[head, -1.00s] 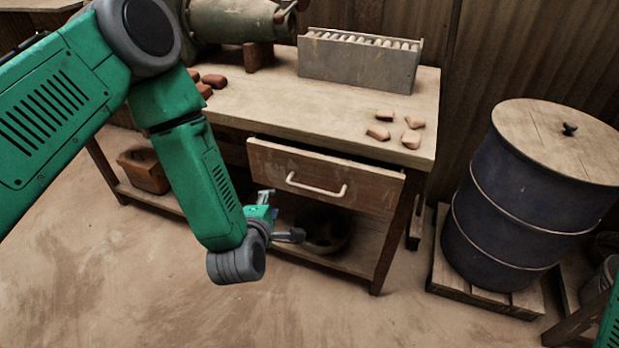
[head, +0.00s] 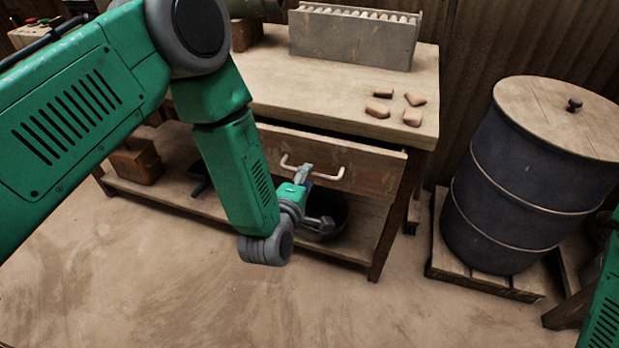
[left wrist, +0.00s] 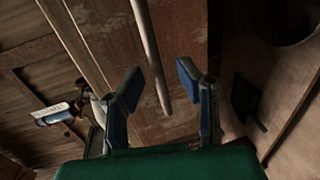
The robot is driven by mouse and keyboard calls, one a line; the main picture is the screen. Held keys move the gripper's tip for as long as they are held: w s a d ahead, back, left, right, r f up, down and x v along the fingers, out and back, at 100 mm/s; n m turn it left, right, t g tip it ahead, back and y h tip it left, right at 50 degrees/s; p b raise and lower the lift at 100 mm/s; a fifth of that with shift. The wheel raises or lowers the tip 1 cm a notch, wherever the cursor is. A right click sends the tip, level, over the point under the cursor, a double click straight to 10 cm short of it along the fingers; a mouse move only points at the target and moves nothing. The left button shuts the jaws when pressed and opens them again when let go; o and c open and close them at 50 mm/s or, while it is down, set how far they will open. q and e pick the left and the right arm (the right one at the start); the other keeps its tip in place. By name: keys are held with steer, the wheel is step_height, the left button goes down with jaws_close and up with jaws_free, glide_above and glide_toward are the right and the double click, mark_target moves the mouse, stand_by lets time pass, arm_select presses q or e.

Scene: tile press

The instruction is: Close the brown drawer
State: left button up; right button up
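The brown drawer (head: 375,174) under the workbench top stands partly pulled out, with a dark gap above its front. Its pale bar handle (head: 329,177) is partly covered by my left gripper (head: 316,198), which is in front of the drawer. In the left wrist view, the drawer front (left wrist: 185,35) fills the middle. The handle (left wrist: 150,50) runs down between the two spread blue fingers of my left gripper (left wrist: 157,84). The gripper is open; I cannot tell whether it touches the handle. My right gripper is not in view.
The workbench (head: 270,90) carries a grey mould box (head: 350,42) and several clay pieces (head: 378,110). A dark bowl (head: 335,218) sits on the lower shelf below the drawer. A blue barrel (head: 500,200) stands on a pallet at right. The floor in front is clear.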

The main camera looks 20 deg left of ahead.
mark_target(318, 163)
arm_select(q)
steer(key=shift+w+d+f, duration=0.1)
steer(key=shift+w+d, duration=0.2)
steer(key=shift+w, duration=0.3)
steer(key=shift+w+d+f, duration=0.1)
steer(key=shift+w+d, duration=0.15)
steer(key=shift+w, duration=0.3)
steer(key=shift+a, duration=0.35)
jaws_close()
steer(key=shift+w+b, duration=0.3)
steer(key=shift+w, duration=0.05)
steer(key=x, duration=0.3)
steer(key=shift+r, duration=0.2)
steer(key=c, duration=0.6)
jaws_free()
steer(key=shift+w, duration=0.2)
steer(key=o, duration=0.6)
steer(key=shift+d, duration=0.25)
steer(key=shift+r, duration=0.1)
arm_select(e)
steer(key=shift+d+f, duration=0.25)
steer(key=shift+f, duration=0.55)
